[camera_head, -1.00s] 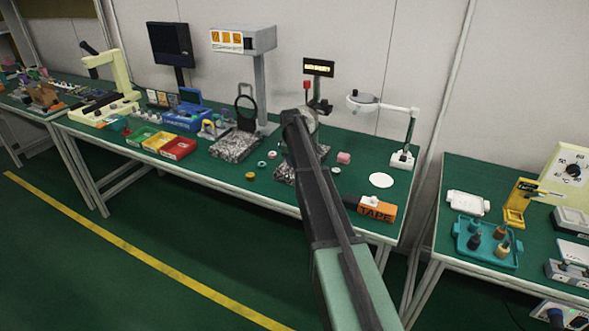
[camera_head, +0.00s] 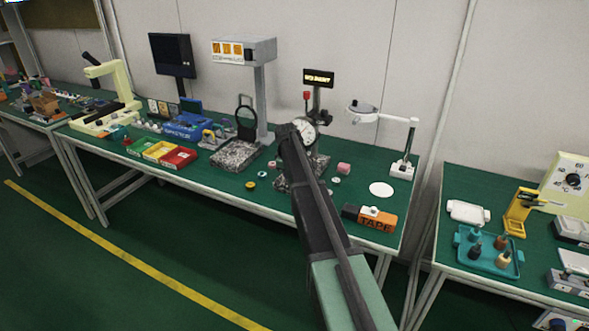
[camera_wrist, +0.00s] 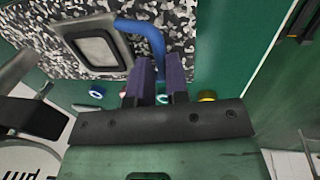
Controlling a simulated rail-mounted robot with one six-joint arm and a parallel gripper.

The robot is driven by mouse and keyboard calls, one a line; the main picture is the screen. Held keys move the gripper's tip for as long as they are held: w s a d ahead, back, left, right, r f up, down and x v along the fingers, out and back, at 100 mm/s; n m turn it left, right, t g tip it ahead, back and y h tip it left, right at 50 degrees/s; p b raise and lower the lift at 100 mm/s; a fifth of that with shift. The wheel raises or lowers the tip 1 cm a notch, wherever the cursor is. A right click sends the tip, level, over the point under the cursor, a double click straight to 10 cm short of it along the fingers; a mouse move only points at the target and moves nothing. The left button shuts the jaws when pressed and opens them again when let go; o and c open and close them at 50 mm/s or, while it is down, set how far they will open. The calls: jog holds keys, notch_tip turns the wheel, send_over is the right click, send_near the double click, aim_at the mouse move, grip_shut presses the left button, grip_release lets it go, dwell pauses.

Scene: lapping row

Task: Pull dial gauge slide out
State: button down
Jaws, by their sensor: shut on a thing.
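The dial gauge (camera_head: 306,128) stands upright on its stand over a speckled stone base, with its white face partly behind my arm. In the wrist view the gauge face (camera_wrist: 30,160) shows at the lower left. A blue curved handle (camera_wrist: 143,30) is by a grey-framed plate (camera_wrist: 97,48) on the speckled base (camera_wrist: 185,35); the handle seems to belong to the slide. My gripper (camera_wrist: 161,65) has dark purple fingers, shut on the blue handle. My arm hides the gripped part in the head view.
An orange tape dispenser (camera_head: 375,219) sits near the front edge.

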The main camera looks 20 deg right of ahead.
jog(key=s+a, duration=0.2)
jog(key=a, duration=0.1)
jog(key=s+a, duration=0.3)
jog(key=shift+f, duration=0.1)
jog(key=c, duration=1.2)
grip_release()
jog(key=shift+a, duration=0.2)
jog(key=shift+o, duration=0.2)
jog(key=shift+w, duration=0.1)
jog(key=shift+d+r, duration=0.1)
jog(key=shift+r, duration=0.1)
notch_tip(320, 180, up, 10)
jog(key=s+a+p, duration=0.1)
jog(key=p, duration=0.9)
jog(key=shift+a+r+p, duration=0.15)
jog(key=shift+a+p, duration=0.1)
jog(key=shift+p, duration=0.05)
